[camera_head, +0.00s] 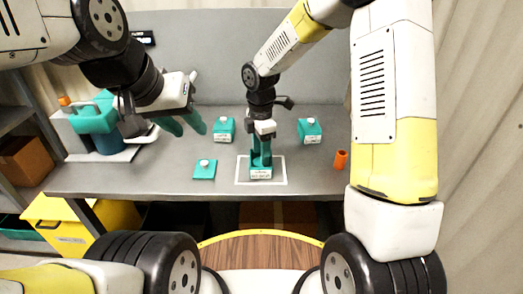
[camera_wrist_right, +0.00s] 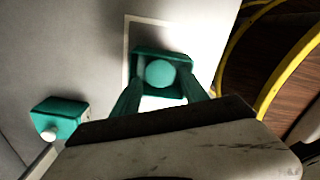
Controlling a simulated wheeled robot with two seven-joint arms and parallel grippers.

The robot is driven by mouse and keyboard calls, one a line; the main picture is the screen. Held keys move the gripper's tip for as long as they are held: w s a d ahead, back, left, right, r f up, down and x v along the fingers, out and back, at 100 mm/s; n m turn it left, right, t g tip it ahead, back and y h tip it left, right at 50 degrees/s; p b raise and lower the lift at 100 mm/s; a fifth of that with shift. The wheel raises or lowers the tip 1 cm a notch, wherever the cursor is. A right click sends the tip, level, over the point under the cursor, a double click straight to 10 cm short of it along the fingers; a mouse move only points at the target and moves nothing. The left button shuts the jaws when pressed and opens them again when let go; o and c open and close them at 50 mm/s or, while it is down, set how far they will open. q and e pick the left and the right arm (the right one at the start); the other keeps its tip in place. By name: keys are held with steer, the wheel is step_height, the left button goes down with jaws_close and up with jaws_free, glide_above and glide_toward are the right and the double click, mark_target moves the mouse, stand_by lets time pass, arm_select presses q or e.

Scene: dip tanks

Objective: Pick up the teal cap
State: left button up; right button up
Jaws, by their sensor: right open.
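A flat teal cap (camera_head: 204,172) with a white knob lies on the grey bench, left of the white outlined square. My right gripper (camera_head: 261,155) points down over a teal tank (camera_head: 261,174) inside that square. In the right wrist view my open right fingers (camera_wrist_right: 160,100) flank this tank (camera_wrist_right: 146,53), which has a round teal middle; nothing shows gripped, and I cannot tell whether the fingers touch it. My left gripper (camera_head: 183,125) is up at the left, fingers apart and empty, above and behind the flat cap.
Two teal tanks with white knobs stand behind, one at left (camera_head: 224,128) and one at right (camera_head: 310,131). An orange cylinder (camera_head: 340,160) stands near the right front edge. A teal-and-white machine (camera_head: 97,120) stands at far left. A yellow bin (camera_head: 75,225) is below the bench.

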steer(key=shift+f, duration=1.6)
steer(key=c, duration=1)
